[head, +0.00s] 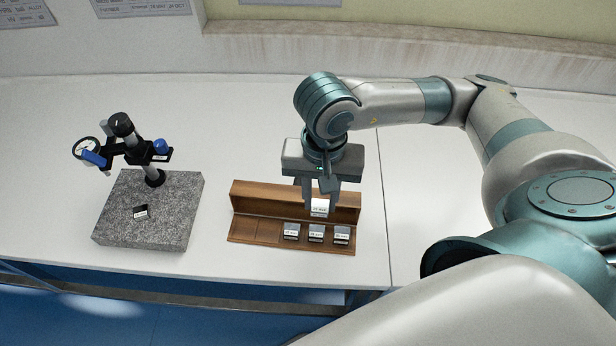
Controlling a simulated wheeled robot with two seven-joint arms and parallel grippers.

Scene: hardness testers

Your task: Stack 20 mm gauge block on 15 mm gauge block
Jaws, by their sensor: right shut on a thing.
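My right gripper (320,195) points down over the wooden block box and is shut on a small light gauge block with a white label (319,208). It looks like the 20 mm gauge block, though the label is too small to read surely. The held block is above the row of stored blocks, near the box's back wall. Another small gauge block (140,211), dark with a white label, lies on the granite plate (180,190) at the left; it may be the 15 mm one, but its label is not readable. My left gripper is not in view.
The wooden box (245,218) holds several labelled blocks (291,232) at its right, with empty places at its left. A dial gauge stand (122,125) with a blue knob rises from the back of the granite plate. White table (240,140) lies bare behind.

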